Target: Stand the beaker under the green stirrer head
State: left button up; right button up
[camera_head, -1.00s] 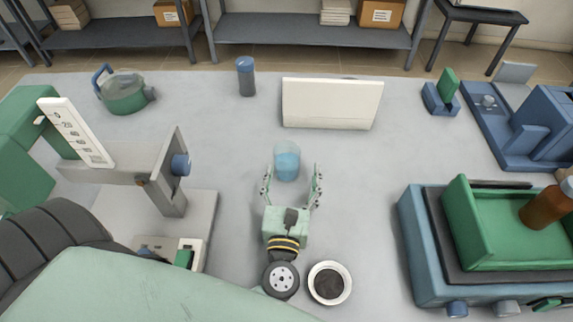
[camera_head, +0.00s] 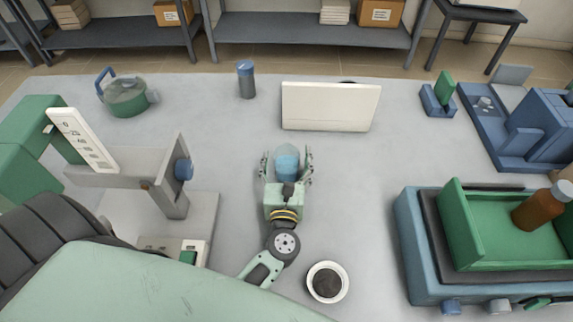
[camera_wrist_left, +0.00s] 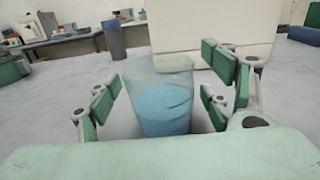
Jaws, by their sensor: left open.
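The beaker (camera_head: 287,159) is clear glass with blue liquid and stands upright on the grey table. My left gripper (camera_head: 287,168) is open, with one finger on each side of the beaker. In the left wrist view the beaker (camera_wrist_left: 163,97) stands between the green finger pads of the left gripper (camera_wrist_left: 160,100); whether either pad touches it I cannot tell. The stirrer with a green head (camera_head: 48,115) stands at the left, with a white scale, a grey arm with a blue knob and a grey base (camera_head: 205,218). My right gripper is not in view.
A cream panel (camera_head: 330,106) stands behind the beaker, with a blue-capped grey bottle (camera_head: 246,80) to its left. A white bowl (camera_head: 328,282) is near the front. A blue shaker with a green tray (camera_head: 500,262) and brown bottle (camera_head: 540,206) is right. A green kettle (camera_head: 125,97) stands back left.

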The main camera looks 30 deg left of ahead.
pick_arm(q)
jog(key=c, duration=1.3)
jog(key=shift+c, duration=1.2)
jog(key=shift+r, duration=0.15)
